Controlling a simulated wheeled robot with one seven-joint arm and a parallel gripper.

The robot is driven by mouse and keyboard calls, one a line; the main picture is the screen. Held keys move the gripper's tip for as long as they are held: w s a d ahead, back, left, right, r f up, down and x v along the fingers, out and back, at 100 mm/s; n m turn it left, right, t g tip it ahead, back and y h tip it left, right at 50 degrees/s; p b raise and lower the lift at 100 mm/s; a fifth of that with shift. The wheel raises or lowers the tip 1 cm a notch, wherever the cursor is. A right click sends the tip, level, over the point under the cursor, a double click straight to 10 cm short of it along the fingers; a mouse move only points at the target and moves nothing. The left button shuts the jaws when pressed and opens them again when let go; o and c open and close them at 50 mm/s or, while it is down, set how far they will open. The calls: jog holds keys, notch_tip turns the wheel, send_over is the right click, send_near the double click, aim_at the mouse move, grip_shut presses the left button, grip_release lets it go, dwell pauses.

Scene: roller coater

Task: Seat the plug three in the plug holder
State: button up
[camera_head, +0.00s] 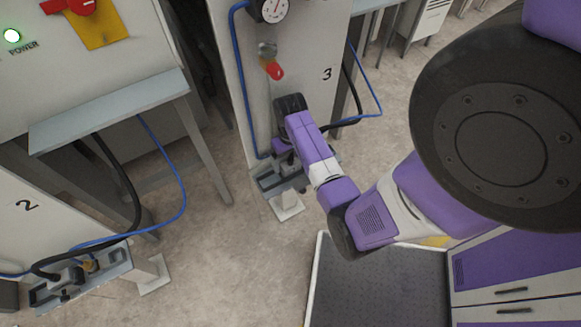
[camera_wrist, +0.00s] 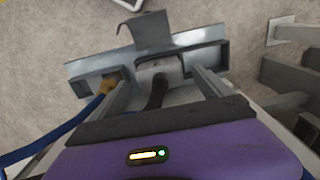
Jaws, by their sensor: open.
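The plug holder for station three (camera_head: 268,183) is a grey metal bracket low at the foot of the cabinet marked 3. In the wrist view the holder (camera_wrist: 205,37) spans the upper middle. Plug three (camera_wrist: 160,68), a light grey block with a black cable, sits at the middle of the holder. How deep it sits cannot be told. My gripper (camera_wrist: 161,76) is open, one finger on each side of the plug, with visible gaps. In the head view my gripper (camera_head: 284,162) is low over the holder, and my arm hides most of the plug.
A blue hose with a brass fitting (camera_wrist: 108,84) joins the holder left of the plug. Station 2's holder (camera_head: 75,280) stands at the lower left with its own cables. A grey table (camera_head: 110,108) stands left of cabinet 3. The floor between the stations is clear.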

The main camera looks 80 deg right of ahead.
jog(key=shift+f, duration=1.2)
jog(key=c, duration=1.7)
jog(key=shift+c, duration=0.4)
jog(key=shift+r, duration=0.1)
